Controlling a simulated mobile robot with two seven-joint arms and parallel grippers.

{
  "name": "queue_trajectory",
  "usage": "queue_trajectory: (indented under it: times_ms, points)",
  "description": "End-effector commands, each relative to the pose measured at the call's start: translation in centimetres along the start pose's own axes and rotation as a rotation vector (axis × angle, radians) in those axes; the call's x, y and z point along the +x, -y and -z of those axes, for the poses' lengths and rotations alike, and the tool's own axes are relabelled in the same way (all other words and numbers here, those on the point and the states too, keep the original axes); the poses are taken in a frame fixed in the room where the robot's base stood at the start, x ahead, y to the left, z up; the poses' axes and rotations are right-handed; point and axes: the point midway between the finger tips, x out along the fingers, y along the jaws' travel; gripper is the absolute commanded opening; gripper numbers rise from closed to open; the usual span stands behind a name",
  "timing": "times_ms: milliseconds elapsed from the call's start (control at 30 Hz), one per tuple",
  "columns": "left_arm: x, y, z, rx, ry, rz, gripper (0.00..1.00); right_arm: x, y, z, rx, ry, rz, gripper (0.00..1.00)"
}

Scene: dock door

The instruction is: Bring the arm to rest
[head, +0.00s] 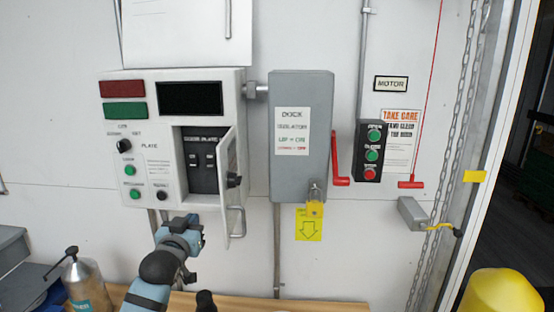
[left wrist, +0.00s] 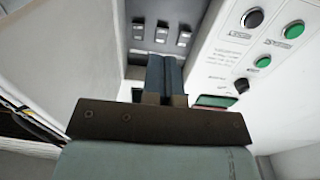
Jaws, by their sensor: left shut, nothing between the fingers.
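My left arm comes up from the bottom of the head view. Its gripper (head: 192,230) is in front of the lower edge of the white control panel (head: 215,95), just below the small open compartment with dark switches (head: 202,160). In the left wrist view the gripper's two fingers (left wrist: 165,75) are together, with nothing between them, and point toward the switches (left wrist: 162,35). Whether the fingers touch the panel cannot be told. My right gripper is not in view.
The compartment's hinged door (head: 229,170) stands open beside the gripper. A grey isolator box (head: 302,90) with a red lever (head: 336,160) and yellow padlock (head: 315,208) is to the right. A spray bottle (head: 84,280) stands lower left; a wooden surface (head: 300,303) runs along the bottom.

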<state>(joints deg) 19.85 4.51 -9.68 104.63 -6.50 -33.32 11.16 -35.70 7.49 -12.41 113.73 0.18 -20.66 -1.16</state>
Motion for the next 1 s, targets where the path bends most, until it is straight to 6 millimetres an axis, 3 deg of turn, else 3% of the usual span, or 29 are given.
queue_trajectory:
  times_ms: [33, 200, 367, 500, 600, 733, 833, 1000]
  points:
    - [-1.9, -0.5, -4.4, 0.006, 0.055, -0.013, 0.0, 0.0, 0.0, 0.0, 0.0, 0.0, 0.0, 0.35]
    - [-9.0, -2.0, -15.3, 0.021, 0.194, -0.057, 0.0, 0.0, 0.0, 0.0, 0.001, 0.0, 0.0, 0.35]
    - [-17.3, -3.5, -23.9, 0.029, 0.326, -0.101, 0.0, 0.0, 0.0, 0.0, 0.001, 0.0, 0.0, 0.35]
    - [-25.5, -4.9, -29.8, 0.027, 0.435, -0.14, 0.0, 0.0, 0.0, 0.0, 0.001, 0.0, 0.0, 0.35]
    - [-30.9, -5.7, -32.6, 0.024, 0.502, -0.163, 0.0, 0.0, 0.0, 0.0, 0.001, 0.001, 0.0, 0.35]
    - [-35.9, -6.4, -34.7, 0.02, 0.561, -0.184, 0.0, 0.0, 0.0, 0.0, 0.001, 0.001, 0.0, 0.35]
    - [-37.9, -6.7, -35.4, 0.017, 0.585, -0.192, 0.0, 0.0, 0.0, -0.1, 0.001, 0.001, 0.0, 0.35]
    - [-38.8, -6.8, -35.6, 0.016, 0.594, -0.196, 0.0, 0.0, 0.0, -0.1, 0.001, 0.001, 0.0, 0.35]
